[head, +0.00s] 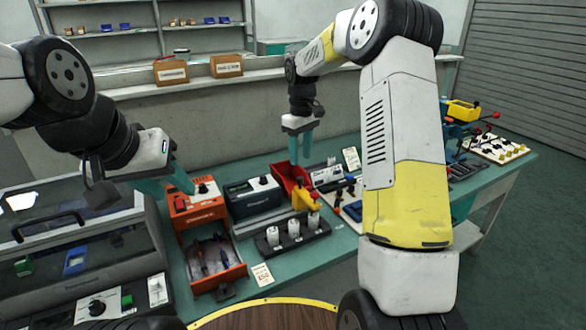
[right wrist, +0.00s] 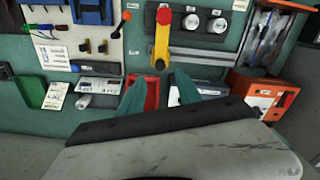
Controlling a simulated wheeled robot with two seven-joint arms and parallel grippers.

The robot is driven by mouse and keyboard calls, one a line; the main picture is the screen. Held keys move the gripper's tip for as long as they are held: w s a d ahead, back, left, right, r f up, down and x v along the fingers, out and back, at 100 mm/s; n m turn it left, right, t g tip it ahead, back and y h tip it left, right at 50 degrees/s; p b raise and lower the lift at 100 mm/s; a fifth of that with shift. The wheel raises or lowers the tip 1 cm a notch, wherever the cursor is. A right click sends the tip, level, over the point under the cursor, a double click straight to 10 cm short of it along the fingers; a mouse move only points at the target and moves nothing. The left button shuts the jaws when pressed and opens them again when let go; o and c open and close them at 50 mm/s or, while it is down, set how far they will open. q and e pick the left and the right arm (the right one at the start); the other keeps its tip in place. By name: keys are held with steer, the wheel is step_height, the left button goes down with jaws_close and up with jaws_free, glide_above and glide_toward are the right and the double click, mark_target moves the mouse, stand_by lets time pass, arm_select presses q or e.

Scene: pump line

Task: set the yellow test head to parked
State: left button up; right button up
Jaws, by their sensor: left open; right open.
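The yellow test head (head: 304,200) is a yellow arm with a red knob, on the bench at the inner end of a black rack with white cylinders (head: 294,229). In the right wrist view the yellow arm (right wrist: 162,45) lies beside the white cylinders, its red knob toward the top edge. My right gripper (head: 300,150) is open and empty, above and behind the test head, over a red bin (head: 287,178). Its teal fingers (right wrist: 157,95) are apart and not touching the test head. My left gripper (head: 168,188) is open and empty, near an orange unit (head: 199,203) at left.
A dark-lidded case (head: 75,245) stands at left. A grey instrument (head: 252,196) sits between the orange unit and red bin. A white board (head: 350,207) with levers lies right of the test head, partly hidden by my right arm. A wall ledge runs behind the bench.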

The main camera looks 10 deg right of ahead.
mark_target(300, 177)
step_height(300, 177, down, 8)
steer(key=shift+r, duration=0.2)
jaws_close()
stand_by(1.5)
